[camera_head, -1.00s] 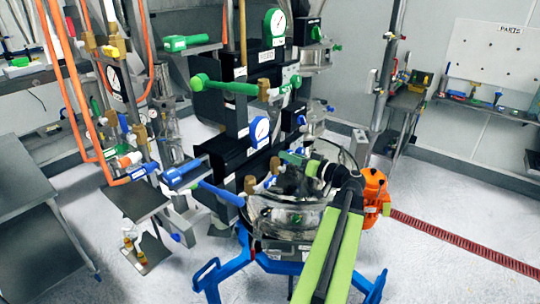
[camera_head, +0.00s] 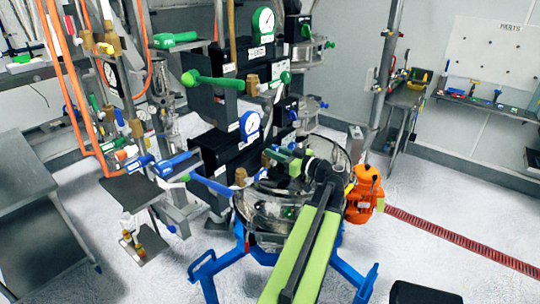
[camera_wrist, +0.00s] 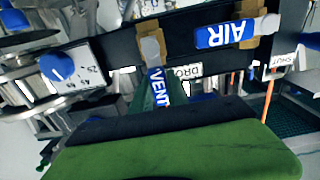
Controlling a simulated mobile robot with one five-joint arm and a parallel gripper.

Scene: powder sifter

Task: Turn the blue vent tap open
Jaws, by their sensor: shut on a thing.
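The blue vent tap (camera_wrist: 157,82) shows in the wrist view as a small blue handle with white VENT lettering, below a grey metal hub. My gripper (camera_head: 281,157) is shut on this handle; the green and dark jaw parts hide much of it. In the head view the gripper is at the front of the black panel, above the glass bowl, and I cannot make out the vent handle there. Beside it, a second blue handle marked AIR (camera_wrist: 238,33) points sideways in the wrist view.
The glass bowl (camera_head: 246,214) stands on a blue-legged frame (camera_head: 206,268) just below my gripper. An orange device (camera_head: 365,197) stands right of my arm. Other levers, including a long green one (camera_head: 215,82), project from the panels. The right floor is mostly open.

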